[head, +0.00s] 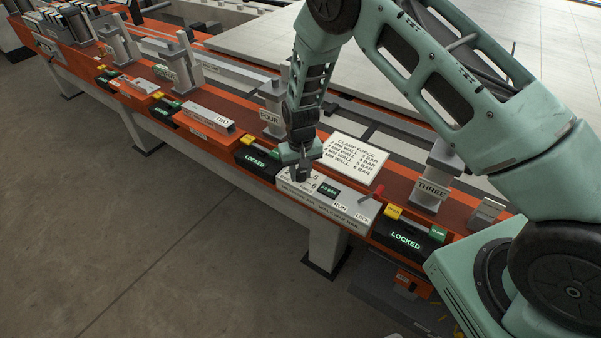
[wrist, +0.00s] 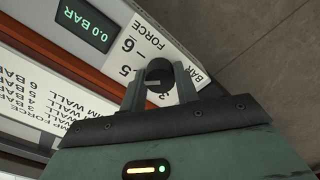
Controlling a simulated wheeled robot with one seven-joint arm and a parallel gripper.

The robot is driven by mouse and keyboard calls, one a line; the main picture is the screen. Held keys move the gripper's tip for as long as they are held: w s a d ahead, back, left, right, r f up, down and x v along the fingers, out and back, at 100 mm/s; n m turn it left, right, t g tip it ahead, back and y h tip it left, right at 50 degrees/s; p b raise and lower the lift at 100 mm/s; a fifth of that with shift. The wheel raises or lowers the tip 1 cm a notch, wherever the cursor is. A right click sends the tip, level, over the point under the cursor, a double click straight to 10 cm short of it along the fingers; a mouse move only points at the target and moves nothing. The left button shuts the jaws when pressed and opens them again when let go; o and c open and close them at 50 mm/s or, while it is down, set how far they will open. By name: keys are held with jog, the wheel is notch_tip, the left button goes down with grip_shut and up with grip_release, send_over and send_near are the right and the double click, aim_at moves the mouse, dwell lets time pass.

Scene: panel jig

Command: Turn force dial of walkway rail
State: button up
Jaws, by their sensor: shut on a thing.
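The force dial (wrist: 158,72) is a dark round knob on a white scale plate (wrist: 128,42) marked FORCE, BAR, 3, 5 and 6. My gripper (wrist: 160,84) is shut on the dial, with one finger on each side of it. I cannot tell exactly which number the dial points at. The green display (wrist: 88,32) beside the scale reads 0.0 BAR. In the head view my gripper (head: 301,176) reaches down onto the left end of the grey control box (head: 340,207) and hides the dial.
A clamp-force card (head: 352,157) lies behind the box. Black units reading LOCKED flank it, left (head: 257,158) and right (head: 407,238). Post THREE (head: 434,183) stands to the right.

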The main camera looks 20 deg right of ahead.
aim_at(301, 172)
dwell(0.4)
jog(key=o, duration=1)
jog(key=shift+c, duration=0.2)
notch_tip(301, 172, up, 17)
jog(key=b, duration=0.3)
jog(key=shift+r, duration=0.2)
jog(key=s+a+r+n+y, duration=0.15)
jog(key=s+a+r, duration=0.25)
jog(key=s, duration=0.5)
jog(key=s+a+r+n, duration=0.3)
jog(key=s+a+r, duration=0.1)
jog(key=s, duration=0.5)
jog(key=s+d+r+n, duration=0.1)
jog(key=s+n, duration=0.2)
jog(key=s, duration=1.2)
jog(key=shift+s+d+r+h, duration=0.3)
jog(key=shift+d+r+h, duration=0.05)
jog(key=shift+h, duration=0.1)
